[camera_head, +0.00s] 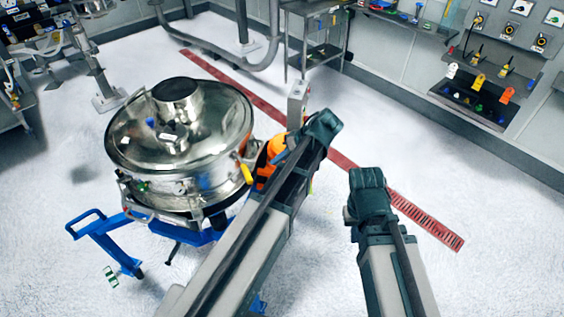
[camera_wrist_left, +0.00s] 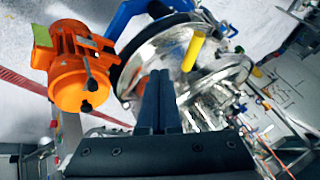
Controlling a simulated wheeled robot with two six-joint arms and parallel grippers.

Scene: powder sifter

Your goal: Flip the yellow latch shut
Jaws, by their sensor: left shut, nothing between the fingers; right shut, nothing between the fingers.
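The yellow latch (camera_head: 246,173) is a small bar on the right side of the round steel sifter (camera_head: 225,118), near its rim. In the left wrist view the yellow latch (camera_wrist_left: 193,50) sticks out from the shiny sifter wall (camera_wrist_left: 150,50), up and to the right of my fingertips. My left gripper (camera_wrist_left: 160,75) is shut and empty, with a visible gap between its tips and the latch in the picture. In the head view its fingers are hidden by my own arm. My right arm shows to the right, but its fingers cannot be made out.
An orange motor (camera_wrist_left: 80,68) sits left of my left fingers, close to the sifter. The sifter stands on a blue frame (camera_head: 100,245). A red floor strip (camera_head: 425,218) runs behind. A metal shelf (camera_head: 318,50) stands at the back. The floor at right is clear.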

